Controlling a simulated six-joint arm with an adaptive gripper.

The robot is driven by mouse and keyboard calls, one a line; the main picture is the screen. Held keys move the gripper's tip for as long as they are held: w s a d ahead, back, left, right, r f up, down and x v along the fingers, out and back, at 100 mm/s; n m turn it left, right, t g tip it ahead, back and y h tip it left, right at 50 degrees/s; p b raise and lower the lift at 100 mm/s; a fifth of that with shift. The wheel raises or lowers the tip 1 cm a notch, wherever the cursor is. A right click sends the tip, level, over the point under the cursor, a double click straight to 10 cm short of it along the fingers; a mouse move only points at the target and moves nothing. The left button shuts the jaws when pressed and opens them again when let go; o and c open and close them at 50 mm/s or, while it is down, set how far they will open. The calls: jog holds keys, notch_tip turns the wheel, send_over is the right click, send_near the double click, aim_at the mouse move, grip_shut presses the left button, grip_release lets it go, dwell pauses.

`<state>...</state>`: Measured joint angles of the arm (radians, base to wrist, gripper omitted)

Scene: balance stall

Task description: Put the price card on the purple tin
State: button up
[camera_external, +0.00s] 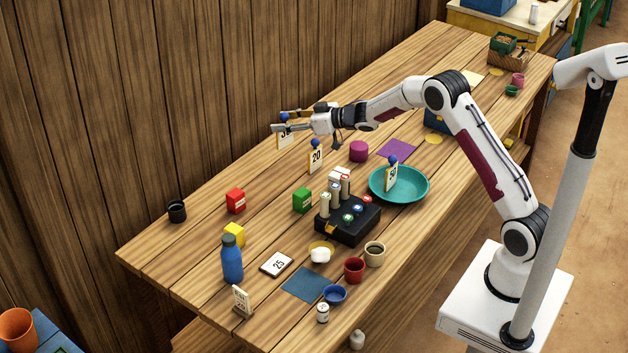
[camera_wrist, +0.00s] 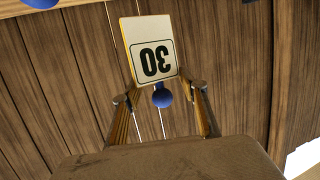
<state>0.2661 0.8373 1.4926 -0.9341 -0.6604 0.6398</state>
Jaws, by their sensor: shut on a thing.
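A white price card reading 30 (camera_wrist: 152,50), with yellow edges and a blue knob (camera_wrist: 162,97), is at my gripper (camera_wrist: 160,94). The fingers are shut on the knob. In the external view, my gripper (camera_external: 281,121) holds the card (camera_external: 285,139) in the air on the wall side, left of the purple tin (camera_external: 359,151). The tin is a short cylinder standing on the table, with nothing seen on top. It is not recognisable in the wrist view.
Another card reading 20 (camera_external: 316,161) stands between my gripper and the tin. A teal dish (camera_external: 413,196) with a card stands to the tin's right. A black box with pegs (camera_external: 345,228) is in front. A purple mat (camera_external: 397,148) lies right of the tin.

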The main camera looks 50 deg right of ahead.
jog(key=s+d+r+m+h, duration=0.1)
jog(key=s+d, duration=0.5)
jog(key=d, duration=0.5)
jog(key=s+d+r+m+h, duration=0.1)
jog(key=s+d+r+h, duration=0.1)
jog(key=s+d, duration=0.5)
jog(key=d, duration=0.4)
jog(key=shift+s+d+r+m, duration=0.2)
jog(key=shift+s+m, duration=0.05)
jog(key=shift+m, duration=0.15)
jog(key=shift+f, duration=0.1)
notch_tip(320, 180, down, 6)
jog(key=shift+f, duration=0.15)
jog(key=shift+f, duration=1.75)
